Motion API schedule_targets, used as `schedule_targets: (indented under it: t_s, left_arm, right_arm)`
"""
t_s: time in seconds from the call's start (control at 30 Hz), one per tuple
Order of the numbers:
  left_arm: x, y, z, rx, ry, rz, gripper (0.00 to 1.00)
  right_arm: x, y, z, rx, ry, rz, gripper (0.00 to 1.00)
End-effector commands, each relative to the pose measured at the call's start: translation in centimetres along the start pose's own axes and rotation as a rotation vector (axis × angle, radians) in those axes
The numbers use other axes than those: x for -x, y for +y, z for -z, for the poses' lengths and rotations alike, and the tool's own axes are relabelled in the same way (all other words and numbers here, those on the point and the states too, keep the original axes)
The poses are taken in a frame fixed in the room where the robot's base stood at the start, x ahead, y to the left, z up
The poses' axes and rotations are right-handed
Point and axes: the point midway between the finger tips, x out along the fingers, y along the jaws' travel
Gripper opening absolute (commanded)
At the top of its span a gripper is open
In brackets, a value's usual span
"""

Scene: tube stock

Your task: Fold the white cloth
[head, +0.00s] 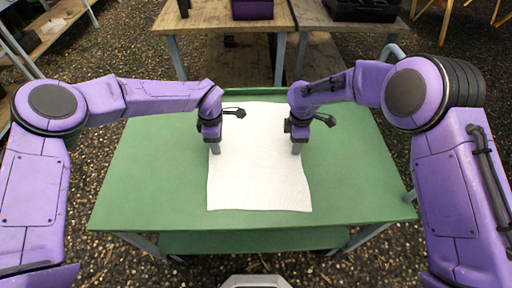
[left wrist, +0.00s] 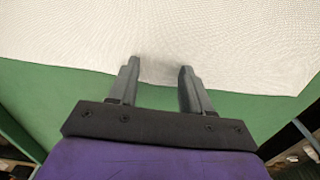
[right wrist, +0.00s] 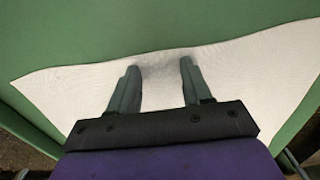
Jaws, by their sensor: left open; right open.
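The white cloth (head: 258,175) lies spread out flat on the green table, with slightly wavy edges. My left gripper (head: 215,149) points down at the cloth's left edge, and my right gripper (head: 296,149) points down at its right edge. In the left wrist view the open fingers (left wrist: 158,75) straddle the edge of the cloth (left wrist: 220,40), with nothing visibly pinched. In the right wrist view the open fingers (right wrist: 159,72) are also at a cloth edge, with the cloth (right wrist: 70,95) between and around them. Whether the fingertips touch the cloth is unclear.
The green table (head: 145,185) is bare around the cloth on both sides. Behind it stand wooden-topped tables (head: 213,15) with a purple bin (head: 252,9) and a dark crate (head: 360,10). The floor is gravelly.

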Motion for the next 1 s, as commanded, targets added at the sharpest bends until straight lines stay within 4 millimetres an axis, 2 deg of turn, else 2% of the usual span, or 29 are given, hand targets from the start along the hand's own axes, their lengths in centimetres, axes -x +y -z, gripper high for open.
schedule_targets:
  t_s: [0.17, 0.4, 0.47, 0.87, 1.0]
  left_arm:
    - [-0.51, 0.0, -0.01, 0.0, 0.0, 0.0, 0.47]
    - [-0.42, -0.02, -0.01, 0.0, 0.0, 0.0, 0.08]
    - [-0.43, -0.02, 0.0, 0.0, 0.0, 0.0, 0.0]
    - [-0.4, -0.01, 0.0, 0.0, 0.0, 0.0, 0.0]
    - [0.26, -0.01, 0.0, 0.0, 0.0, 0.0, 0.0]
  right_arm:
    - [-0.52, 0.0, 0.0, 0.0, 0.0, 0.0, 0.47]
    - [-0.46, -0.04, -0.01, -0.001, 0.0, 0.001, 0.08]
    - [-0.47, -0.05, -0.01, -0.001, 0.0, 0.001, 0.0]
    - [-0.49, -0.08, -0.02, -0.001, 0.0, 0.002, 0.0]
    - [0.17, -0.08, -0.03, -0.001, 0.0, 0.002, 0.0]
